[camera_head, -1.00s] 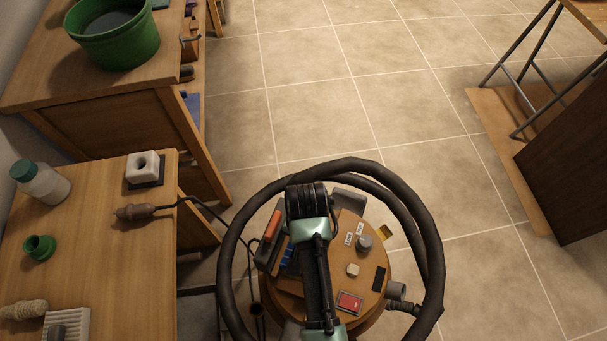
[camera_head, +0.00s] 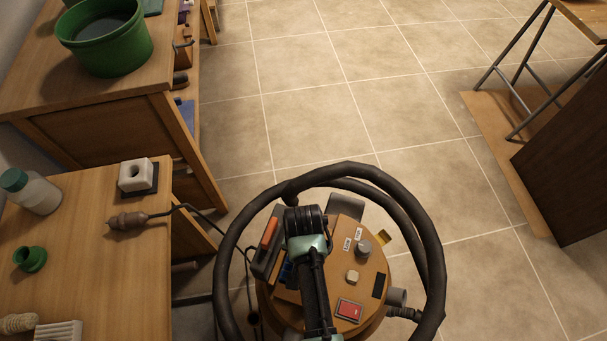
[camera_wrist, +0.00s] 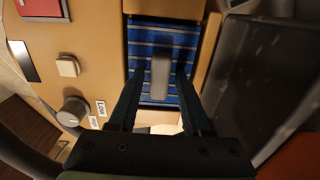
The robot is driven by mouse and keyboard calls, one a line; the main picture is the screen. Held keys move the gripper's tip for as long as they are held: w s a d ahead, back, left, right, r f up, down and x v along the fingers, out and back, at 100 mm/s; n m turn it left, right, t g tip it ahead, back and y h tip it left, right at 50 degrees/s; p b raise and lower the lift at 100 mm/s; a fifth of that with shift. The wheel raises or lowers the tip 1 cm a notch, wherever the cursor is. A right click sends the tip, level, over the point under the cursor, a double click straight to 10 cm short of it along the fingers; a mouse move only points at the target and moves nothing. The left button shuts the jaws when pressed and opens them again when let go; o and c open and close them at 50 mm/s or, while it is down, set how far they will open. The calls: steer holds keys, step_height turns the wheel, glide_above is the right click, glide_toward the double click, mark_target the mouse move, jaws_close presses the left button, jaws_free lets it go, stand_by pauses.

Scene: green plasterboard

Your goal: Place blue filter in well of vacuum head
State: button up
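The blue filter (camera_wrist: 146,42) has pale stripes and a grey handle (camera_wrist: 160,77). In the wrist view it lies between the edges of a rectangular opening, the well, in the wooden top of the vacuum head (camera_wrist: 95,35). How deep it sits I cannot tell. My gripper (camera_wrist: 160,75) is over the filter, its two dark fingers on either side of the handle with a visible gap to each. In the head view my arm hides most of the filter; a blue bit (camera_head: 286,273) shows beside it on the vacuum head (camera_head: 372,278).
A thick black hose (camera_head: 432,250) loops around the vacuum head. A black box with an orange part (camera_head: 269,232) stands left of my arm. A knob (camera_head: 363,248) and red switch (camera_head: 349,309) are on the right. A workbench (camera_head: 100,270) is at left; the tiled floor ahead is clear.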

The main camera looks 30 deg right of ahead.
steer(key=shift+o, duration=0.4)
steer(key=shift+r, duration=0.1)
step_height(320, 180, up, 12)
steer(key=p, duration=0.2)
steer(key=shift+p, duration=0.3)
steer(key=shift+w+r, duration=0.1)
